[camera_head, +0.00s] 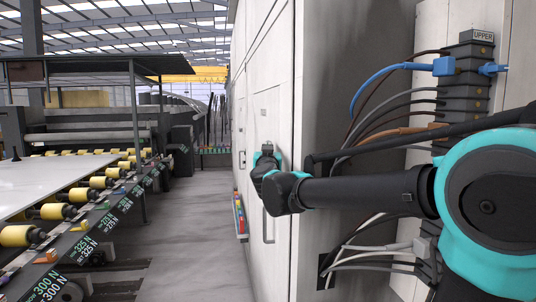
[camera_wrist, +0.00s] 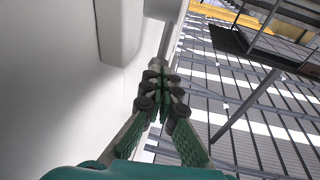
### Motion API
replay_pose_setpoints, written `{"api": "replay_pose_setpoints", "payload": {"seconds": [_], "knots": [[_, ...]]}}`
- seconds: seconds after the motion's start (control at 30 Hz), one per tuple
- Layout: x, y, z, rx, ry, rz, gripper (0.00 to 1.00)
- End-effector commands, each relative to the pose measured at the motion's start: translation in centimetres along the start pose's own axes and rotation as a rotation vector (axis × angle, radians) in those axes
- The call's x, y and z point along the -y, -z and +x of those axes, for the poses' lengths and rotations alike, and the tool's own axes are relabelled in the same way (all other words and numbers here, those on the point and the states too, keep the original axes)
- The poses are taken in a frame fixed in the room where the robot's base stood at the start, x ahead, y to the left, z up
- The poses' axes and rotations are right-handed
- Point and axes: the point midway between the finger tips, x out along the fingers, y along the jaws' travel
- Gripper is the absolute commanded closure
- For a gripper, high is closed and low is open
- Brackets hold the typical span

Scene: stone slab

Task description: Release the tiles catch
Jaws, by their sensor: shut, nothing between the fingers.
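I cannot tell which part is the tiles catch; no readable label names it. My gripper (camera_head: 266,150) is at the white cabinet door (camera_head: 272,80), above a slim vertical handle (camera_head: 268,228). In the wrist view my gripper (camera_wrist: 161,68) has its fingers together and empty. A pale bar-like fitting (camera_wrist: 165,12) shows just beyond the fingertips, on the light panel side. I cannot tell whether the fingertips touch it. A small dark fitting (camera_head: 242,159) sits on the door farther left. My arm hides part of the cabinet.
A roller conveyor (camera_head: 60,215) with yellow rollers, a pale slab (camera_head: 45,178) and force labels runs along the left. A grey walkway (camera_head: 195,230) is clear. Cables (camera_head: 385,105) plug into a black block marked UPPER (camera_head: 470,85) at right. Colored items (camera_head: 240,212) sit low on the cabinet.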

Motion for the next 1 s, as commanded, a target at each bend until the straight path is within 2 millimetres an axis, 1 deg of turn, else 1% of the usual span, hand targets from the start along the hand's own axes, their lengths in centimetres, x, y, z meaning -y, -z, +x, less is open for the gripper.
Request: {"api": "replay_pose_setpoints", "payload": {"seconds": [0.07, 0.6, 1.0], "knots": [[0.0, 0.3, 0.3, 0.04, -0.001, -0.005, 1.0], [0.5, 1.6, 2.8, 0.032, -0.002, -0.006, 1.0], [0.6, 1.8, 3.5, 0.032, -0.002, -0.007, 1.0]]}}
